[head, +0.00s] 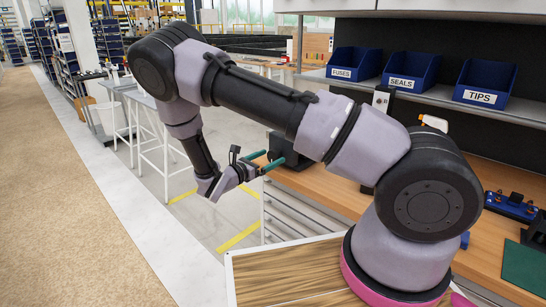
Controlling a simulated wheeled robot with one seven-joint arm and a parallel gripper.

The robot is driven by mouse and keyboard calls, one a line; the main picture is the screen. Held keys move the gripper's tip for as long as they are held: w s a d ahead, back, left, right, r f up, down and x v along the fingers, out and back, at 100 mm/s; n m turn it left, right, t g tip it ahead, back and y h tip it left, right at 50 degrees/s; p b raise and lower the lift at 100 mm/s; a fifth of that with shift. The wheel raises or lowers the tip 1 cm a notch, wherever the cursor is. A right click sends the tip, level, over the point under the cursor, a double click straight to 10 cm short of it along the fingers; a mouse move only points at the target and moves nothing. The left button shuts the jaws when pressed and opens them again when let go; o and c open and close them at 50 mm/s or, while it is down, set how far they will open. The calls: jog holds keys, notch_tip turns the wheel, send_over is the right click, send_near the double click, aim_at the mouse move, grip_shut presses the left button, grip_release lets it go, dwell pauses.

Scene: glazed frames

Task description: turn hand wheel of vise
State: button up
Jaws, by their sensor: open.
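My gripper (275,156) is open, with two teal fingers spread apart. It reaches from the aisle side toward the left end of the workbench, pointing right. A dark vise (291,153) stands on the bench edge just beyond the fingertips, partly hidden by my arm. Its hand wheel cannot be made out. The fingertips overlap the vise in the picture; whether they touch it cannot be told.
The wooden workbench (491,254) runs along the right. Blue bins labelled FUSES (354,64), SEALS (411,71) and TIPS (485,84) stand on its shelf. A white spray bottle (434,123) is behind my arm. White stools (150,125) stand left. Floor aisle is clear.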

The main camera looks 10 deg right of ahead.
jog(key=shift+x, duration=1.2)
jog(key=c, duration=1.3)
jog(key=shift+c, duration=0.2)
jog(key=shift+m, duration=0.3)
